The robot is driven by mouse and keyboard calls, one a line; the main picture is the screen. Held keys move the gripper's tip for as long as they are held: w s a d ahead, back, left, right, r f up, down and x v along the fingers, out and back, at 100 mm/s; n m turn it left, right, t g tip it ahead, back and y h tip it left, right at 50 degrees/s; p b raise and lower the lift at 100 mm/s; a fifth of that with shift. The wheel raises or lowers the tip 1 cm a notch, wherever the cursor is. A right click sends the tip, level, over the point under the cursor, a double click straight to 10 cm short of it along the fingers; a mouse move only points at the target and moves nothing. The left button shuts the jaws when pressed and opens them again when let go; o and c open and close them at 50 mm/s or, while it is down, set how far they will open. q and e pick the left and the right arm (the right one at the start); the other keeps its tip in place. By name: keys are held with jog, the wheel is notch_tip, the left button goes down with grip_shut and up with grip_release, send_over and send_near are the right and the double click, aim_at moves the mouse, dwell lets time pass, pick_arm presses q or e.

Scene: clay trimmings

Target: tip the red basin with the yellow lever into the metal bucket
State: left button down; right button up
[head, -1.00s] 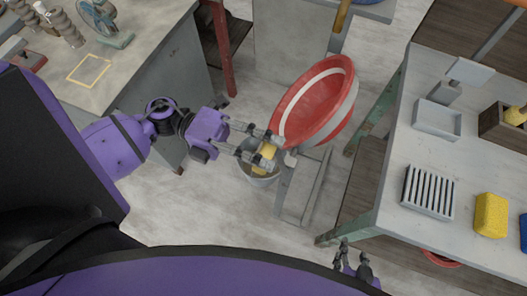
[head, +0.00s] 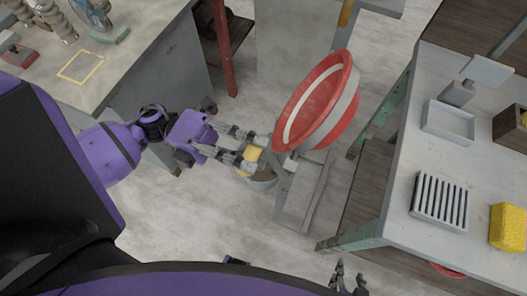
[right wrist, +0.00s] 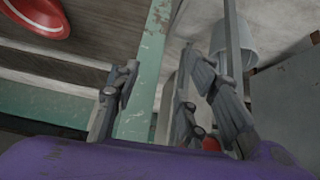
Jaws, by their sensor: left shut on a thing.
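The red basin (head: 318,102) with pale stripes is tilted on a grey stand (head: 303,190), its open side facing the upper left in the head view. My left gripper (head: 250,148) is shut on the yellow lever (head: 253,154) at the basin's lower left. The metal bucket (head: 262,183) sits on the floor below the lever, partly hidden by the gripper and lever. No contents can be made out in basin or bucket. My right gripper (head: 348,277) is low in the head view, fingers apart and empty; its spread fingers show in the right wrist view (right wrist: 162,85).
A workbench (head: 400,205) on the right holds a slatted rack (head: 440,200), a yellow block (head: 508,228) and a shallow tray (head: 448,122). Another table (head: 130,62) stands at upper left. The floor left of the bucket (head: 190,220) is clear.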

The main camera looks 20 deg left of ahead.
pick_arm(q)
jog(key=a+f+h+b, duration=0.1)
jog(key=a+h+b, duration=0.1)
jog(key=b, duration=0.1)
jog(key=a+f+h+b, duration=0.1)
jog(key=a+b, duration=0.1)
jog(key=shift+w+f, duration=0.1)
jog(key=shift+f, duration=0.25)
jog(key=c, duration=1.7)
grip_release()
jog(key=shift+o, duration=1.1)
jog(key=v, duration=1.2)
